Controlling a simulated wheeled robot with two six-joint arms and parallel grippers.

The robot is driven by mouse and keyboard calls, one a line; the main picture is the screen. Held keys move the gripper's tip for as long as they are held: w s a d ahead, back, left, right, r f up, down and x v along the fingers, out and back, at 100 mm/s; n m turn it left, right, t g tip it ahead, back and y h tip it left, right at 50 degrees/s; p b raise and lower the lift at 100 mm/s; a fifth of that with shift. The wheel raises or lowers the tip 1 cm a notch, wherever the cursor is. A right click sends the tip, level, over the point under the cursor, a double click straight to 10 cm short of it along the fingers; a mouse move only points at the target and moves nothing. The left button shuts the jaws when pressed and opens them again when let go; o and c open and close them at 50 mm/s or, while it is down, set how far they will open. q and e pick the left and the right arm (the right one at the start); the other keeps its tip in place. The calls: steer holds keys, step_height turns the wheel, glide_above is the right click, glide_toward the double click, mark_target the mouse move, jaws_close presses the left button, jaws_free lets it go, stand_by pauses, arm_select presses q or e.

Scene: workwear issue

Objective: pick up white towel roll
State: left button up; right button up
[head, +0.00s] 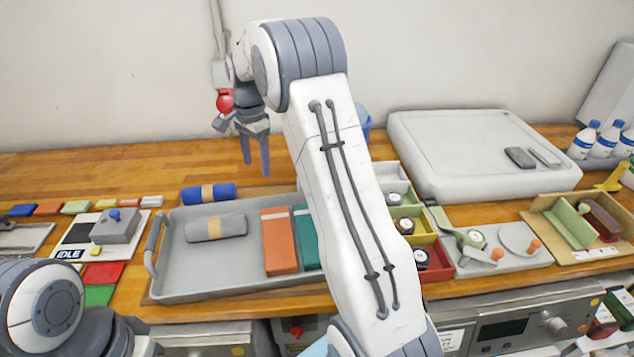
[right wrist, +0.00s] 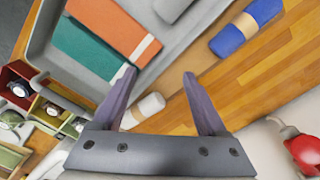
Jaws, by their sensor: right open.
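The white towel roll (right wrist: 150,104) shows in the right wrist view, lying on the wooden bench just outside the tray's edge. Part of it is hidden behind one finger of my right gripper. In the head view my own right arm hides the place where it lies. My right gripper (right wrist: 160,90) is open, with the roll in view between its fingers, nearer one of them. In the head view the gripper (head: 256,170) points down over the back of the bench, above and apart from the rolls. My left gripper is out of view; only part of the left arm shows.
A grey tray (head: 185,275) holds a grey roll (head: 216,228) and orange (head: 279,240) and teal (head: 306,235) folded items. A blue roll (head: 208,194) lies behind the tray. Coloured bins (head: 424,262) stand at right.

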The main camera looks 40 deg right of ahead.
steer(key=d+f+m, duration=0.2)
steer(key=d+m, duration=0.1)
steer(key=d, duration=0.3)
steer(key=d+f+m, duration=0.2)
steer(key=d, duration=0.5)
steer(key=d+f+m, duration=0.2)
steer(key=d+m, duration=0.1)
steer(key=d, duration=0.3)
steer(key=shift+w+d+f+m, duration=0.1)
steer(key=shift+w+d+m, duration=0.05)
steer(key=shift+d+m, duration=0.15)
steer(key=shift+s+d+f+m, duration=0.2)
steer(key=shift+d+f+m, duration=0.2)
steer(key=shift+d+f, duration=0.45)
step_height(320, 180, down, 4)
steer(key=shift+a+r+p, duration=0.1)
steer(key=shift+r+p, duration=0.15)
steer(key=shift+p, duration=0.3)
step_height(320, 180, down, 5)
steer(key=p, duration=0.2)
steer(key=shift+a+r+p, duration=0.15)
steer(key=shift+p, duration=0.15)
steer(key=shift+f, duration=0.5)
steer(key=c, duration=1)
steer(key=shift+c, duration=0.4)
steer(key=shift+r, duration=0.1)
